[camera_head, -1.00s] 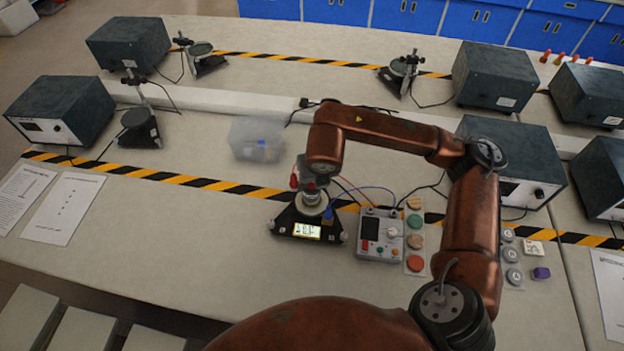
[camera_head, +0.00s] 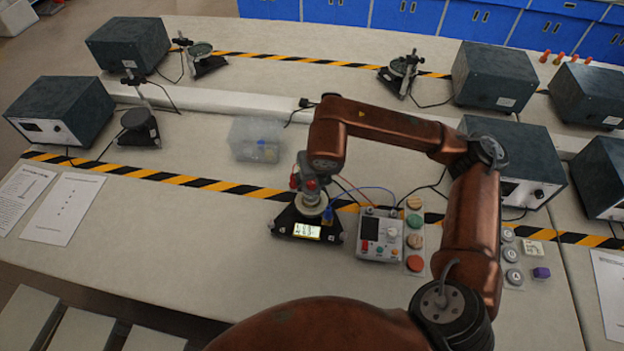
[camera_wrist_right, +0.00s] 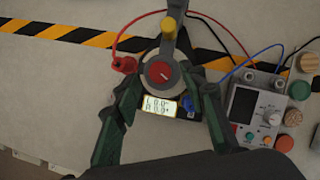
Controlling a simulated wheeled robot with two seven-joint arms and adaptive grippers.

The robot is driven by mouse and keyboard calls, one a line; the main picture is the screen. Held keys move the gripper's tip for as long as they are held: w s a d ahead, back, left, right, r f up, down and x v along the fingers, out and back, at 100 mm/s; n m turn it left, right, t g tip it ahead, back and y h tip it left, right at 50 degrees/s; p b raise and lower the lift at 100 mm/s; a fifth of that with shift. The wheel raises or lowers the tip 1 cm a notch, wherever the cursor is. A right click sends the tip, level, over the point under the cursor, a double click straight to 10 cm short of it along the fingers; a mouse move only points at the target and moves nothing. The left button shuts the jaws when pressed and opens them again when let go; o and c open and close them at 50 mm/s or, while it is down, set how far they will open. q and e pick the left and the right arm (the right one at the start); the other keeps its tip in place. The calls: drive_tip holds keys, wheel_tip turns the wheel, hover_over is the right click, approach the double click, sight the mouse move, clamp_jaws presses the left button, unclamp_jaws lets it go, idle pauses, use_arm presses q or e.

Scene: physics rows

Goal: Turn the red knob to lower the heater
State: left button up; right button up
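The red knob (camera_head: 311,184) sits on top of a small round heater apparatus on a dark triangular base (camera_head: 286,221) with a lit display (camera_head: 307,232). In the right wrist view the knob (camera_wrist_right: 162,73) is a red disc with a pale mark. My right gripper (camera_wrist_right: 168,92) is open, its two dark green fingers apart on either side of the apparatus. No contact between fingers and knob shows. In the head view the gripper is largely hidden by my right arm. My left gripper is not in view.
A grey control box (camera_head: 381,235) with a dial stands right of the apparatus, beside several round coloured pieces. Red and blue wires run between them. A clear box (camera_head: 256,139) sits behind left. The bench in front is clear.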

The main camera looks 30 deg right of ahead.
drive_tip(key=v, duration=0.9)
drive_tip(key=shift+s+r, duration=0.15)
drive_tip(key=shift+r, duration=0.1)
